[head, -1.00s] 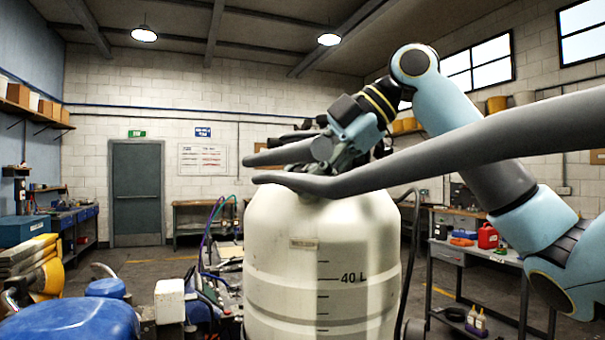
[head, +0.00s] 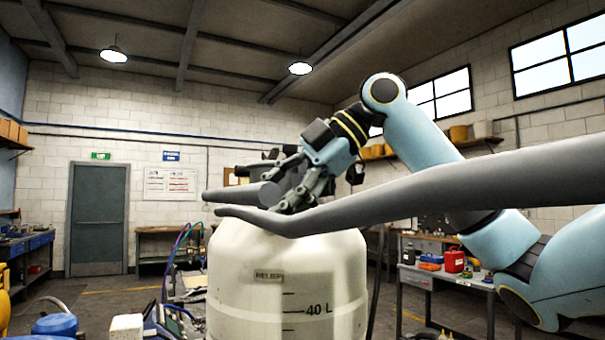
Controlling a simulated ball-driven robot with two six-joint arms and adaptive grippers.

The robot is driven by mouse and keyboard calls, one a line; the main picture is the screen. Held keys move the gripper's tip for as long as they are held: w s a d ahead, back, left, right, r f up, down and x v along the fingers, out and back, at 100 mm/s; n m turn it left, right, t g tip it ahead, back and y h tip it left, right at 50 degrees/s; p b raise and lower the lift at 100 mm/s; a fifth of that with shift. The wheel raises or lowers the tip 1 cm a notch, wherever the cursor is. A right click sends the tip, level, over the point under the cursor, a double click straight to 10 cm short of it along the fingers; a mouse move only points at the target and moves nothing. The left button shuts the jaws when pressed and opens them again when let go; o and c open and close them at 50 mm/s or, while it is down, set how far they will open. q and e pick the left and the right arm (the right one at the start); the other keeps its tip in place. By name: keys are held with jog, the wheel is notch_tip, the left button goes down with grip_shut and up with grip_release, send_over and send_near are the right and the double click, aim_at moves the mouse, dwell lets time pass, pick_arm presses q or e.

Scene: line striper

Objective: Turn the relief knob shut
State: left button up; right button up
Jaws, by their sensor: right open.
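A white tank (head: 240,300) with a 40 L mark and a small label reading RELIEF stands at the centre. My right gripper (head: 278,200) is above the tank's top, tilted down to the left, its fingers apart. A long grey bar (head: 400,200) crosses in front of the tank top and hides part of the fingertips. The relief knob cannot be made out; the tank top around the fingers is largely covered by the bar and the gripper. My left gripper is out of view.
A second grey bar end (head: 228,195) sticks out left of the gripper. A black hose (head: 377,285) hangs right of the tank. A bench (head: 440,275) with a red can (head: 454,261) stands at right. A blue lid (head: 55,325) is at lower left.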

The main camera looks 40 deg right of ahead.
jog(key=v, duration=1)
jog(key=shift+r, duration=0.15)
jog(key=shift+d, duration=0.2)
